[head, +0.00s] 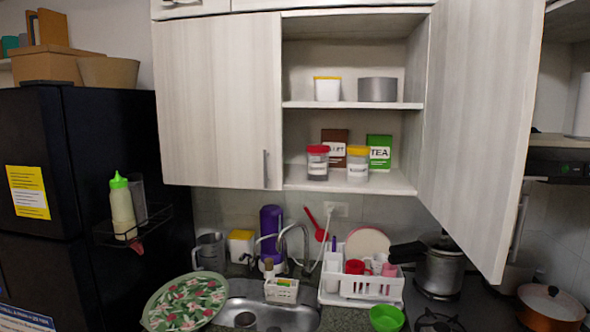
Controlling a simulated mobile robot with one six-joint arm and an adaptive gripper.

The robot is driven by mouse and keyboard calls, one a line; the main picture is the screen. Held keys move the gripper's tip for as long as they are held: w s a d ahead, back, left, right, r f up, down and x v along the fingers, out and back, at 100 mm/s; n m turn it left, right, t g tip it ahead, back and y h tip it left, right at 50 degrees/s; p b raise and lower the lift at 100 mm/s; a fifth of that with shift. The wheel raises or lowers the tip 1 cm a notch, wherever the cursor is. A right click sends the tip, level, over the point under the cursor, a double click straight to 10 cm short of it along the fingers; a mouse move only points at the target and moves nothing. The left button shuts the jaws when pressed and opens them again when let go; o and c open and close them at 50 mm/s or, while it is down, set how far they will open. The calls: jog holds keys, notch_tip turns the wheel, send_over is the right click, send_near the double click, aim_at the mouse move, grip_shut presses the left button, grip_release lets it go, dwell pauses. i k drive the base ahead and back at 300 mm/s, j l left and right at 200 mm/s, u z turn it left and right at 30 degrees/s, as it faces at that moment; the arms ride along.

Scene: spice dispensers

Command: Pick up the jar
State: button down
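Two clear jars stand upright side by side on the lower shelf of the open wall cabinet in the head view. The left jar (318,165) has a red lid and the right jar (357,167) has a yellow lid. Both are near the shelf's front edge, with a small gap between them. The contents are too small to make out. My gripper is not in view.
Behind the jars are a brown box (335,141) and a green tea box (380,150). The right cabinet door (482,130) swings outward; the left door (215,115) is closed. The upper shelf (350,105) holds two containers. A dish rack (360,285) and faucet (305,245) stand below.

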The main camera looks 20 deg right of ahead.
aim_at(358, 165)
jog(key=z, duration=0.9)
